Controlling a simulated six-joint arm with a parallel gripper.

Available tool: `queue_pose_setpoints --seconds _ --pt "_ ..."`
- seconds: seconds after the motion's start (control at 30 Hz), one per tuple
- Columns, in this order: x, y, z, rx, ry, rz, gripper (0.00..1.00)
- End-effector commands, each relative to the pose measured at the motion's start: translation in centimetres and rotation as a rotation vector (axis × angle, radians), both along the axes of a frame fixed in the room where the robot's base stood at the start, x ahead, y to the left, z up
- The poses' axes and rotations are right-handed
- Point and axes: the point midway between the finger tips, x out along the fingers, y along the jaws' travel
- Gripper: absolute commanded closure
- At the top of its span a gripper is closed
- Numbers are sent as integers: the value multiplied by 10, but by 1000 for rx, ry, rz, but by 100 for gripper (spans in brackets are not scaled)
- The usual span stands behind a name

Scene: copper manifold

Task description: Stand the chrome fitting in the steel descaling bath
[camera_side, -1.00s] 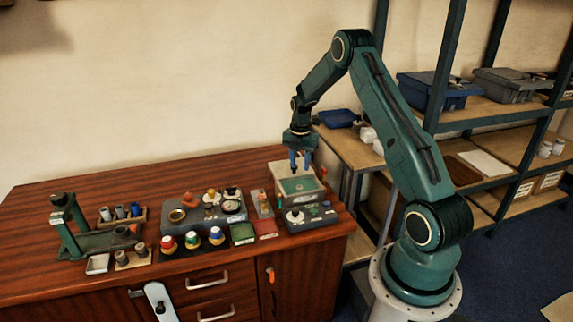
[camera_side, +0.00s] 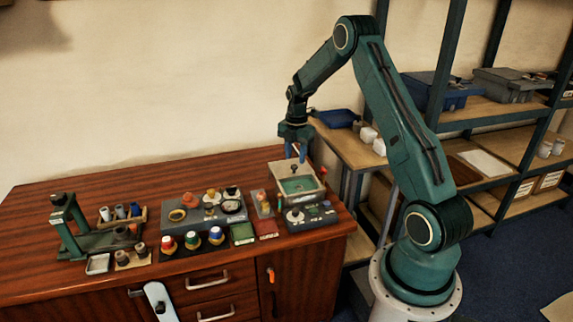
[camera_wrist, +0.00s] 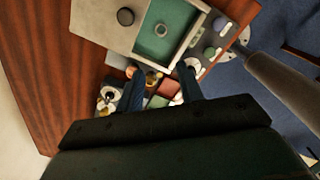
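The steel descaling bath (camera_side: 318,190) is a pale open box with teal liquid at the right end of the bench. It also shows at the top of the wrist view (camera_wrist: 196,42).
A dark round knob (camera_wrist: 125,16) is on the pale panel beside the liquid. A control box (camera_side: 310,217) stands in front of the bath. A grey panel with gauges (camera_side: 205,212) and coloured-topped items (camera_side: 192,240) are to the left. Bare bench lies behind them.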

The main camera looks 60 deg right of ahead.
Motion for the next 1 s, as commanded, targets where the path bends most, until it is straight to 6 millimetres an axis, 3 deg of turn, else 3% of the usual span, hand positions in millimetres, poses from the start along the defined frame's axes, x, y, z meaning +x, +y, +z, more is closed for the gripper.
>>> queue_pose_setpoints --seconds 0.23,0.47,0.7,1.0 --pt "4 51 70 -23 -60 -176 63" --pt "-7 105 129 -25 -127 -365 63" --pt "-33 160 178 -3 -197 -560 63" --pt "-79 222 221 59 -282 -801 63"
